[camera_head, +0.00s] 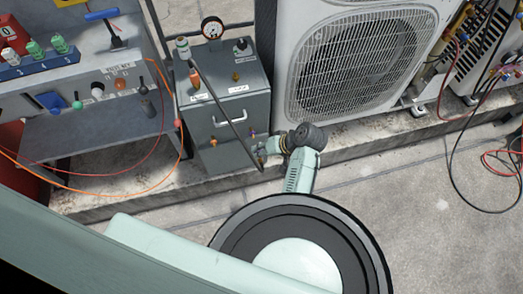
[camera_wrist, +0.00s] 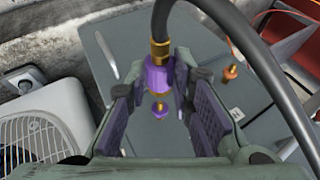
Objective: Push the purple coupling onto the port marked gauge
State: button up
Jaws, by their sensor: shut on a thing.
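The purple coupling (camera_wrist: 158,76) hangs from a black hose with a brass collar in the wrist view. My gripper (camera_wrist: 160,82) is shut on it, with one finger on each side. A purple-ringed brass port (camera_wrist: 158,112) on the grey panel shows just below the coupling's lower end, nearly in line with it. I cannot tell whether the two touch. An orange port (camera_wrist: 229,71) stands to the right on the same panel. No port marking is readable. In the head view my gripper (camera_head: 262,150) is at the cabinet's lower right front, and the coupling is too small to make out.
The grey cabinet (camera_head: 222,125) carries a round gauge (camera_head: 212,28) on top and a handle on its front. The black hose (camera_wrist: 240,45) arches over the right finger. A condenser (camera_head: 350,60) stands close on the right, and a bench (camera_head: 90,130) with orange cables on the left.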

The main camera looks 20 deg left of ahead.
grip_shut()
